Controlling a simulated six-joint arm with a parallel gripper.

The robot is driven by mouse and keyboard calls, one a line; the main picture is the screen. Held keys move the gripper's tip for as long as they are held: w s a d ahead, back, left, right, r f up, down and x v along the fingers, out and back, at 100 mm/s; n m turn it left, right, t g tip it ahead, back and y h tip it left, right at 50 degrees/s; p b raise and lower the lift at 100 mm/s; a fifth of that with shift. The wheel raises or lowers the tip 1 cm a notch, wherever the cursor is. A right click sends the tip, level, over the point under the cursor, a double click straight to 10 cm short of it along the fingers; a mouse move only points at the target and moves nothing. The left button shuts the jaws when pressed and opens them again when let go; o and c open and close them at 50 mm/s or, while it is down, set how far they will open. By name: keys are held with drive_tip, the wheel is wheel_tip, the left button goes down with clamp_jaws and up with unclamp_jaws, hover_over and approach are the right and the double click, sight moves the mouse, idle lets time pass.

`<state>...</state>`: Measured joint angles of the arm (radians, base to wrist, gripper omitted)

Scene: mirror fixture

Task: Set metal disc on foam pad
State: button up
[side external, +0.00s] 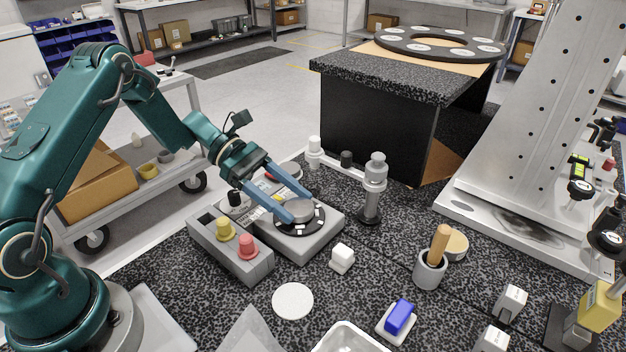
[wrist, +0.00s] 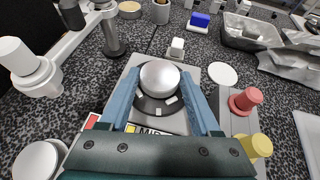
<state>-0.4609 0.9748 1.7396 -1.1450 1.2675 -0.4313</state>
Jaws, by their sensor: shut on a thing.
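The metal disc (side external: 301,209) is a silver-grey round piece at the black round plate with white marks (side external: 290,230) on a grey box. My gripper (side external: 297,206) has its two blue fingers shut on the disc's sides. In the wrist view the disc (wrist: 160,77) sits between the fingertips, above the black plate (wrist: 155,108). I cannot tell whether it touches the plate. A flat white round pad (side external: 292,301), probably the foam pad, lies bare on the speckled table; it also shows in the wrist view (wrist: 222,74).
A grey block with yellow and red knobs (side external: 230,250) stands left of the box. A white cube (side external: 342,258) lies between box and pad. A grey post (side external: 373,190) stands behind. A blue block (side external: 400,315) and a mortar with a wooden pestle (side external: 430,268) are to the right.

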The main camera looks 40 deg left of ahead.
drive_tip(key=shift+f, duration=0.2)
drive_tip(key=o, duration=1.4)
